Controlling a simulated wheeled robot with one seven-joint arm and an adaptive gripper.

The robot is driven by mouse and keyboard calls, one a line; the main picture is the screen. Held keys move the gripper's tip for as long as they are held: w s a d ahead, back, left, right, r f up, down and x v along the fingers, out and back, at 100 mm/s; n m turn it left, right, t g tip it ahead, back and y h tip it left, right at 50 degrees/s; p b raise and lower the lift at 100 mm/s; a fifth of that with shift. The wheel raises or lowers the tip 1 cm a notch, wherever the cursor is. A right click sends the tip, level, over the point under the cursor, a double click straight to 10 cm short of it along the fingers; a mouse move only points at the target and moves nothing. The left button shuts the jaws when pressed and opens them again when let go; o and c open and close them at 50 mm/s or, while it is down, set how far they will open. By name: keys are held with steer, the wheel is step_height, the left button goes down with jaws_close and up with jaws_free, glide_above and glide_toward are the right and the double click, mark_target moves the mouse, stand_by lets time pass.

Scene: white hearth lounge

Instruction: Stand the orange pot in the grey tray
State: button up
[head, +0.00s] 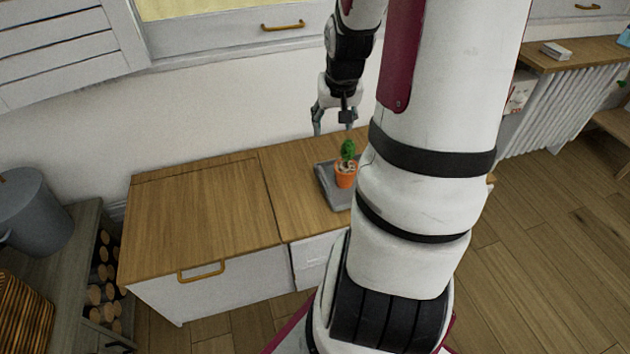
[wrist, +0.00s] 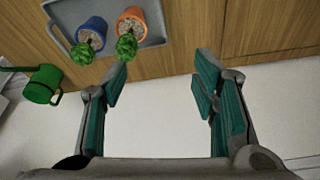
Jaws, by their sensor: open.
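The orange pot (head: 345,176) holds a small green cactus and stands upright in the grey tray (head: 325,176) on the wooden cabinet top. In the wrist view the orange pot (wrist: 131,17) shows at the top, inside the grey tray (wrist: 154,30), beside a blue pot (wrist: 92,29) with its own cactus. My arm hides the tray's right part in the head view. My gripper (head: 334,122) is above and behind the tray, near the wall, and apart from the pot. In the wrist view my gripper (wrist: 160,88) is open with nothing between its fingers.
A green watering can (wrist: 42,84) is left of the tray in the wrist view. The cabinet top (head: 205,215) left of the tray is clear in the head view. The white wall (head: 200,125) rises behind it. A grey bucket (head: 38,212) stands at far left.

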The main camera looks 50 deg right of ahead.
steer(key=s+a+r+n+g, duration=0.1)
steer(key=a+r+n, duration=0.2)
steer(key=a+r, duration=0.7)
steer(key=s+a+r+n+y, duration=0.1)
steer(key=s+a+r+n, duration=0.1)
steer(key=s+a, duration=0.7)
steer(key=s+a+r+n+g+y, duration=0.1)
steer(key=s+a+r+n, duration=0.2)
steer(key=s+a, duration=0.5)
steer(key=a, duration=0.3)
steer(key=shift+s+n, duration=0.3)
steer(key=shift+s, duration=0.05)
